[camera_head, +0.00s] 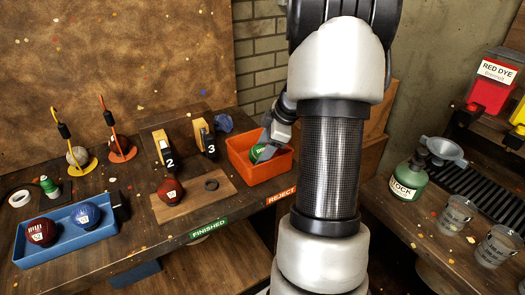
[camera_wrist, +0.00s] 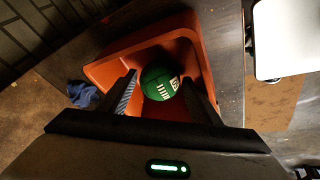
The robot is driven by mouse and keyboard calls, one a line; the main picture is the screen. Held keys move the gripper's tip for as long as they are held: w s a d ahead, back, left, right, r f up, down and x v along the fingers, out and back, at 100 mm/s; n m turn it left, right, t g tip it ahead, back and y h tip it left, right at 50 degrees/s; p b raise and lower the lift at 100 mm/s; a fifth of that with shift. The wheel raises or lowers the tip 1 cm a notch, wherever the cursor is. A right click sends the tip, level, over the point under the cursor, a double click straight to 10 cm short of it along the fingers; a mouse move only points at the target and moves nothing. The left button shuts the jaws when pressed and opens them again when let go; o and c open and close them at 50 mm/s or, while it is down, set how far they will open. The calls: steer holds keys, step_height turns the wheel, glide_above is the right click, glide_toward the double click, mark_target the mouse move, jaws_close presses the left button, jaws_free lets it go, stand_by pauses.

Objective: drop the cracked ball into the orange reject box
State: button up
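A green ball (camera_head: 257,154) with white marks is inside the orange reject box (camera_head: 263,173). In the wrist view the green ball (camera_wrist: 160,84) sits between the two fingers of my gripper (camera_wrist: 160,82), with the orange walls around it. My gripper (camera_head: 270,140) reaches down into the box from above. The fingers lie close to both sides of the ball; I cannot tell whether they press on it. A dark red ball (camera_head: 171,190) rests on a wooden board. Another red ball (camera_head: 41,231) and a blue ball (camera_head: 87,215) lie in a blue tray (camera_head: 70,245). No crack is discernible.
Numbered stands 2 (camera_head: 165,150) and 3 (camera_head: 205,137) stand left of the box. A blue cloth (camera_head: 223,123) lies behind it, also visible in the wrist view (camera_wrist: 83,94). A dark ring (camera_head: 211,184) lies on the board. A bottle (camera_head: 408,178) and cups stand on the right bench.

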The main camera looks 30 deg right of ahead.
steer(key=shift+r, duration=0.1)
steer(key=shift+r+p, duration=0.25)
steer(key=shift+p, duration=0.2)
steer(key=v, duration=1.1)
steer(key=shift+s+r+p, duration=0.2)
steer(key=shift+r+p, duration=0.1)
steer(key=shift+p, duration=0.15)
